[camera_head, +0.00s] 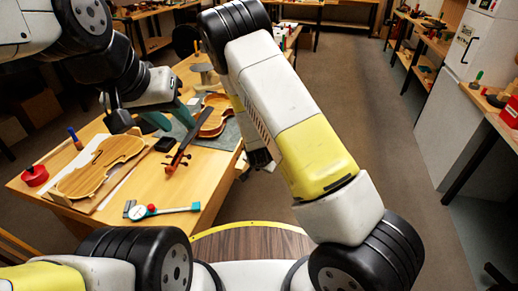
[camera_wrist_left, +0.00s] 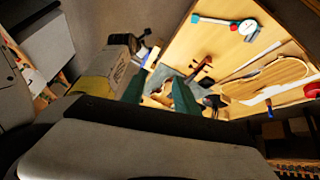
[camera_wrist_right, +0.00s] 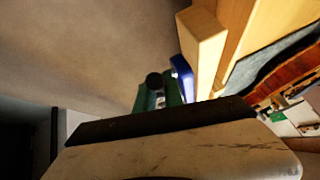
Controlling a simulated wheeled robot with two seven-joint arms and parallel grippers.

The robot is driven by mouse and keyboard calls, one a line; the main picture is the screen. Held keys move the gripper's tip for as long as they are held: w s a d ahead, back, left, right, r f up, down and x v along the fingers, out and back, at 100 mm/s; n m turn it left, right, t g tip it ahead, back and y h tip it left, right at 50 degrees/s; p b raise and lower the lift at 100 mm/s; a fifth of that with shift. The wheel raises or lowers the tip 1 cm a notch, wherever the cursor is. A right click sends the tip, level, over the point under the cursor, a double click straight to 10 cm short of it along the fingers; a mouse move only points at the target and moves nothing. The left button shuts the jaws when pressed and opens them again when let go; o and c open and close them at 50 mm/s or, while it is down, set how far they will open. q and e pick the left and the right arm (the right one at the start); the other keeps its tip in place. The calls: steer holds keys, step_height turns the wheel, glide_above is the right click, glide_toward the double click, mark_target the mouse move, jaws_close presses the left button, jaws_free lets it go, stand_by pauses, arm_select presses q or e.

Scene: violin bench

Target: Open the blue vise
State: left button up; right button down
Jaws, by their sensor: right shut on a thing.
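The blue vise (camera_wrist_right: 182,76) shows in part in the right wrist view, at the bench's edge beside a wooden block. The dark round end of its handle (camera_wrist_right: 153,80) sits between the green fingers of my right gripper (camera_wrist_right: 158,93), which is shut on it. In the head view my right arm covers the vise and most of that gripper. My left gripper (camera_head: 170,118) is open above the bench near the violin parts, with nothing seen between its fingers. It also shows open in the left wrist view (camera_wrist_left: 159,95).
The wooden bench (camera_head: 105,215) holds a violin body (camera_head: 100,165), another violin (camera_head: 213,116), a dark neck (camera_head: 181,146), a dial caliper (camera_head: 160,210) and a red roll (camera_head: 35,176). Open floor (camera_head: 340,90) lies right of the bench. Shelves and a white cabinet (camera_head: 450,110) stand farther right.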

arm_select(q)
steer(key=shift+w, duration=0.25)
steer(key=c, duration=0.6)
steer(key=shift+g, duration=0.4)
steer(key=w, duration=0.5)
steer(key=w+d, duration=0.1)
steer(key=w, duration=0.2)
steer(key=shift+d+r, duration=0.1)
steer(key=shift+r, duration=0.2)
jaws_close()
steer(key=w+d+f+m+g, duration=0.1)
steer(key=w+d+f, duration=0.4)
steer(key=w, duration=0.4)
steer(key=w+d+f+m+g, duration=0.1)
steer(key=w+d+f+g, duration=0.1)
steer(key=w+d+f, duration=0.35)
steer(key=shift+m+g+y, duration=0.3)
steer(key=shift+m+g, duration=0.2)
steer(key=shift+w+d+f, duration=1.05)
steer(key=shift+w+f, duration=0.15)
steer(key=shift+f, duration=2.9)
steer(key=shift+w+d+f, duration=1)
steer(key=shift+w+f, duration=0.2)
steer(key=shift+f, duration=2.95)
steer(key=shift+w+d+f, duration=1.05)
steer(key=shift+w+f, duration=0.15)
steer(key=shift+f, duration=2.9)
